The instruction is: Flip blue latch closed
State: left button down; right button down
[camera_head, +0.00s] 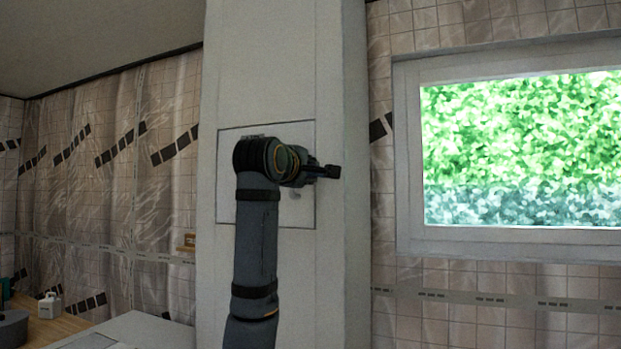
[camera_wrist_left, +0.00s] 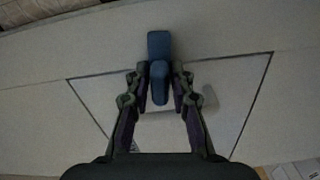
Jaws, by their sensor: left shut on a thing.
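The blue latch (camera_wrist_left: 159,45) shows in the left wrist view at the top edge of the panel, with one arm of it between my fingers. My left gripper (camera_wrist_left: 158,78) is shut on that arm, one finger on each side. In the head view my left gripper (camera_head: 312,172) is in front of the panel's right part, partly hidden by my wrist; the latch cannot be made out clearly there. The square panel (camera_head: 230,150) is set in a pale column, outlined by a dark seam; it also shows in the left wrist view (camera_wrist_left: 105,90). My right gripper is not in view.
The pale column (camera_head: 270,60) stands between tiled walls. A window (camera_head: 520,150) is on the right. A small white bottle (camera_head: 50,305) stands on a wooden surface (camera_head: 50,332) at the lower left. A small grey shape (camera_wrist_left: 210,97) lies on the panel right of my fingers.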

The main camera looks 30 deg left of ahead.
pick_arm(q)
jog(key=shift+f+n+b, duration=0.3)
jog(key=shift+n+b, duration=0.2)
jog(key=shift+n, duration=0.2)
jog(key=c, duration=1.3)
grip_release()
jog(key=v, duration=1.2)
jog(key=shift+f, duration=0.1)
